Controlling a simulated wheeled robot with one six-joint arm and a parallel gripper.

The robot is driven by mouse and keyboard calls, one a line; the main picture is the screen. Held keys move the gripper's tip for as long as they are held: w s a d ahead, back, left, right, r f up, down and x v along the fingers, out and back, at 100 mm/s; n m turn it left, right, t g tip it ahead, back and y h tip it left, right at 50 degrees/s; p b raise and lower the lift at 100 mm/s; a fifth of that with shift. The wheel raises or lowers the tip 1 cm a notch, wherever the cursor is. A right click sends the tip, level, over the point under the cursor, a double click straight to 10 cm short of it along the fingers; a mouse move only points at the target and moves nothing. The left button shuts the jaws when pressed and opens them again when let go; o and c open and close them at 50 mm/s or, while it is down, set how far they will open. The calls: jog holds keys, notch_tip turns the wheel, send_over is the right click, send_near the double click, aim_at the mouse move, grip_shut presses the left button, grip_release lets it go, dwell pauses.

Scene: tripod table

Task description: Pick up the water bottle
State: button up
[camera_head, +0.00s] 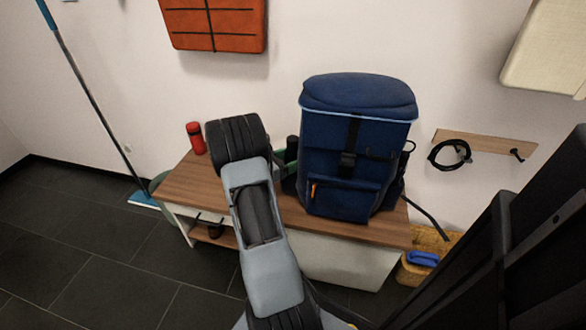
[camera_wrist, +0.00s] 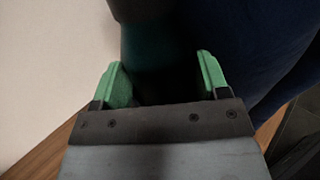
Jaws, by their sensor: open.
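A dark, upright bottle (camera_head: 293,148), which looks like the water bottle, stands on the wooden bench close to the left side of the blue backpack. My arm hides part of it. In the wrist view a dark teal and black cylinder, apparently the same bottle (camera_wrist: 150,45), rises between the green fingers of my gripper (camera_wrist: 161,62). The fingers are open, one on each side of it; I cannot tell whether either touches. In the head view a bit of green finger of my gripper (camera_head: 281,159) shows beside the bottle, mostly hidden by my arm.
The large blue backpack (camera_head: 345,150) stands right of the bottle, very close. A red flask (camera_head: 196,138) stands at the left back of the wooden bench (camera_head: 180,185). The wall is behind.

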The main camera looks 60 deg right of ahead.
jog(key=shift+c, duration=0.3)
jog(key=c, duration=0.9)
jog(key=shift+r, duration=0.1)
